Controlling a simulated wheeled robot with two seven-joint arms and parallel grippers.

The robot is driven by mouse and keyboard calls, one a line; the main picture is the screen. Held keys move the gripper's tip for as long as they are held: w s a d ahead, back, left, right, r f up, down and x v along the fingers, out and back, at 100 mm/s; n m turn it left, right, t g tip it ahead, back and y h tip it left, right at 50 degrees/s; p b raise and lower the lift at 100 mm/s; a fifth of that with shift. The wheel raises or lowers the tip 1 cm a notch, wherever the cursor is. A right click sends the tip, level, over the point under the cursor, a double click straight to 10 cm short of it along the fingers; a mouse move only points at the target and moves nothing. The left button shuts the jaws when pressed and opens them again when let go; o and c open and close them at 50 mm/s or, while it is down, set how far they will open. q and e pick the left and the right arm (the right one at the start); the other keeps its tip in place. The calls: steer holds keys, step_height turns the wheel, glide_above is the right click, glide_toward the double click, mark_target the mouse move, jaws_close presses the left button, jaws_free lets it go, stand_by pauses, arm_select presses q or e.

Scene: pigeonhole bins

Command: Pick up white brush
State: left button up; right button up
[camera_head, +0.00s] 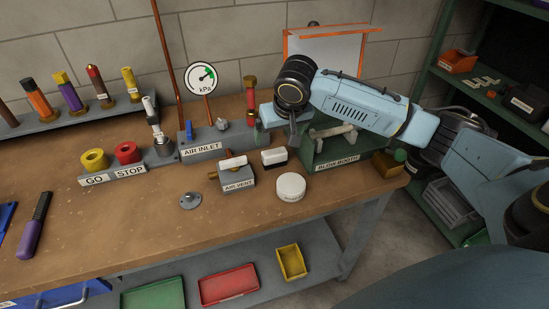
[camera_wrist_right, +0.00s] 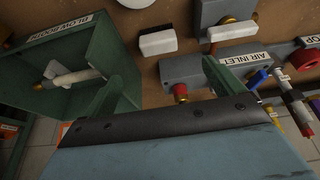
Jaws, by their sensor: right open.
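A small white block with a black side (camera_head: 274,157), which looks like the white brush, sits on the bench between the air vent block and the green booth. In the right wrist view it shows as a white piece (camera_wrist_right: 158,43) with a black strip, beyond and between the fingers. My right gripper (camera_head: 278,125) hangs above and behind it in the head view, apart from it. Its two green fingers (camera_wrist_right: 170,88) are spread with nothing between them. My left gripper is in neither view.
The green blow booth (camera_head: 320,165) holds a white tool (camera_head: 346,133). A white round puck (camera_head: 291,186), the air vent block (camera_head: 238,184) and the air inlet block (camera_head: 205,148) stand close by. The bench front (camera_head: 130,220) is mostly clear.

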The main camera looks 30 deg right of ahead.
mark_target(275, 152)
steer(key=b+x, duration=0.2)
steer(key=x, duration=1.1)
steer(key=shift+w+d, duration=0.2)
steer(key=c, duration=1.1)
